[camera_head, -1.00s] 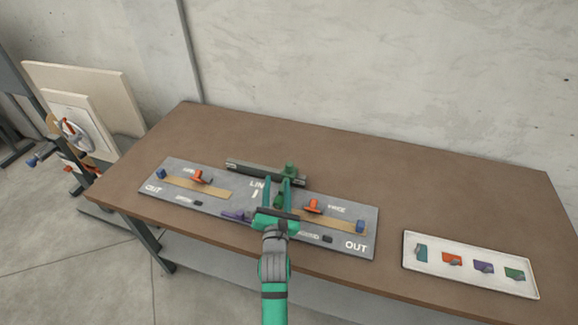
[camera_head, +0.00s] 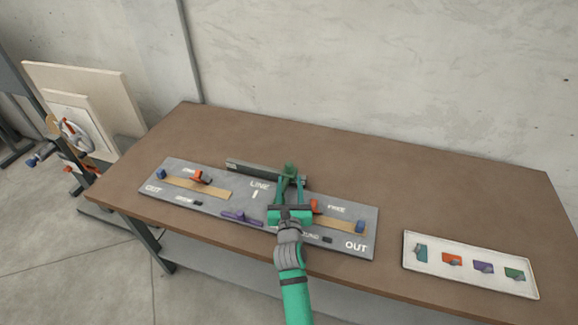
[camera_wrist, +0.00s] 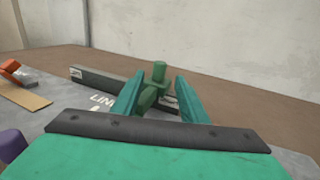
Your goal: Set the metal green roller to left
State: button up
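The green roller (camera_head: 289,170) stands upright at the right end of a dark metal rail (camera_head: 245,171), along the back edge of the grey panel (camera_head: 235,222). In the wrist view the roller (camera_wrist: 159,72) shows between the fingertips, with a lower green part (camera_wrist: 147,97) in front of it. My gripper (camera_head: 290,181) is open, with one teal finger on each side of the roller in the picture. Whether a finger touches it I cannot tell. The fingers hide part of the rail and the roller's base.
The panel also carries a left orange piece (camera_head: 200,176), a right orange piece (camera_head: 315,206), a purple piece (camera_head: 241,217) and blue knobs on wooden strips. A white tray (camera_head: 410,262) with several coloured pieces lies at right. The back of the table is clear.

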aim_at(289, 169)
jog(key=shift+w+r, duration=0.15)
jog(key=shift+w, duration=4.15)
grip_shut()
